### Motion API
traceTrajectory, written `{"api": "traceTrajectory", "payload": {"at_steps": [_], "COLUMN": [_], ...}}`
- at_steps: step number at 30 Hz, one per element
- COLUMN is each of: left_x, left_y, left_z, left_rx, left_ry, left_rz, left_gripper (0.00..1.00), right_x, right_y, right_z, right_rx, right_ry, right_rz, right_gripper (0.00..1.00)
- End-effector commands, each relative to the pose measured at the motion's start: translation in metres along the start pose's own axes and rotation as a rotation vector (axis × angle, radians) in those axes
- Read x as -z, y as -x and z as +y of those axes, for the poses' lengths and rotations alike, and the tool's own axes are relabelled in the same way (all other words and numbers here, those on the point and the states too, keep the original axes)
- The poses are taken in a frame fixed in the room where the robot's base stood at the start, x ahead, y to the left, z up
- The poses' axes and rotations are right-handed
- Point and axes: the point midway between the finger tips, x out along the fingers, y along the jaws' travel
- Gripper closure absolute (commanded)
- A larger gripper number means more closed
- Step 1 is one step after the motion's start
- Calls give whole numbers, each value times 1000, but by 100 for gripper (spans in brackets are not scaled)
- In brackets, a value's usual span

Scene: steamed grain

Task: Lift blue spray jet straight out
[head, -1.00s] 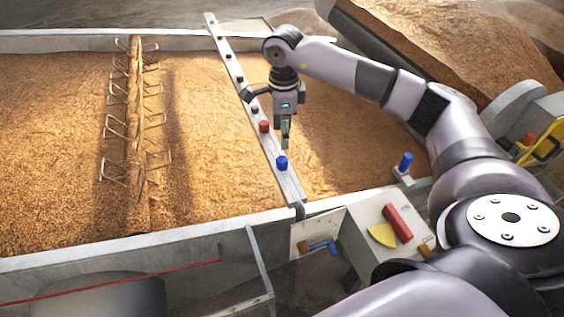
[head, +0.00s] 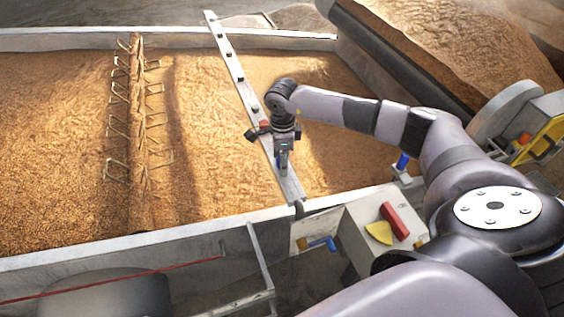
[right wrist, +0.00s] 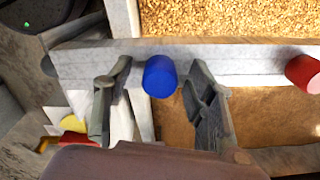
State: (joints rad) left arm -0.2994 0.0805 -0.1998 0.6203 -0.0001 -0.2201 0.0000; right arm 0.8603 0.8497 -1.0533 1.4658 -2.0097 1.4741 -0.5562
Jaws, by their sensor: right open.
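The blue spray jet (right wrist: 160,76) is a short blue cylinder on the grey metal bar (right wrist: 230,62). In the right wrist view it shows between the two fingers of my right gripper (right wrist: 160,66), with a visible gap on both sides. The fingers are open; I cannot tell how far down around the jet they reach. In the head view my right gripper (head: 282,168) points down over the near end of the bar and mostly hides the jet there. My left gripper is not in view.
A red jet (right wrist: 303,72) sits farther along the bar, with darker ones (head: 241,80) beyond. Another blue cylinder (head: 403,161) stands on a bracket at the right. Grain (head: 210,150) fills the trough below. A box (head: 365,225) with red and yellow parts stands nearby.

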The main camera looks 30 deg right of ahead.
Motion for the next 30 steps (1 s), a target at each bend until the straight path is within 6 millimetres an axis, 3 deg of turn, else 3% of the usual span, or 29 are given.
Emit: {"api": "traceTrajectory", "payload": {"at_steps": [5, 24, 30], "left_x": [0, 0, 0], "left_y": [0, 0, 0], "left_z": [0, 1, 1], "left_rx": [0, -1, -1], "left_ry": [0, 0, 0], "left_rz": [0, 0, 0], "left_gripper": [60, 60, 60], "right_x": [0, 0, 0], "right_y": [0, 1, 1], "right_z": [0, 0, 0], "right_rx": [0, -1, 0], "right_ry": [0, 0, 0], "right_rz": [0, 0, 0], "right_gripper": [55, 98, 99]}}
